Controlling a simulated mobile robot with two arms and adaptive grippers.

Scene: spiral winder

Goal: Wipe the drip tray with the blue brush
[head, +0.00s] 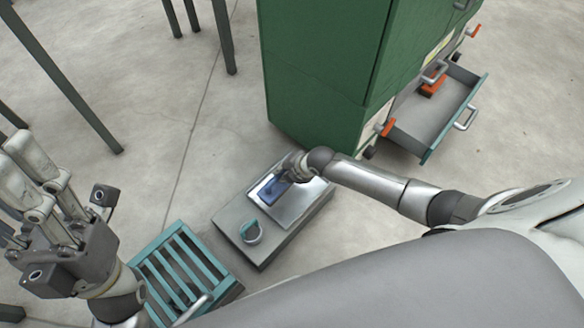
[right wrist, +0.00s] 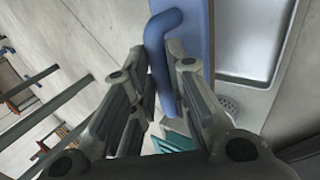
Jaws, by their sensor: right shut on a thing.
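The drip tray (head: 300,205) is a shallow metal pan set in a grey block on the floor; the right wrist view shows its pan (right wrist: 248,35) and a round perforated drain (right wrist: 229,105). The blue brush (head: 272,191) is over the tray's left part and appears to rest on it; exact contact is hard to tell. My right gripper (head: 288,174) is shut on its blue handle (right wrist: 160,60), which runs between the fingers in the right wrist view. My left gripper (head: 40,185) is at the far left, away from the tray, with no object visible in it; its finger gap is unclear.
A teal slatted crate (head: 178,268) stands at the lower left of the block. A green cabinet (head: 320,70) rises behind, with an open drawer (head: 430,115) at right. Dark posts (head: 60,75) stand at left.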

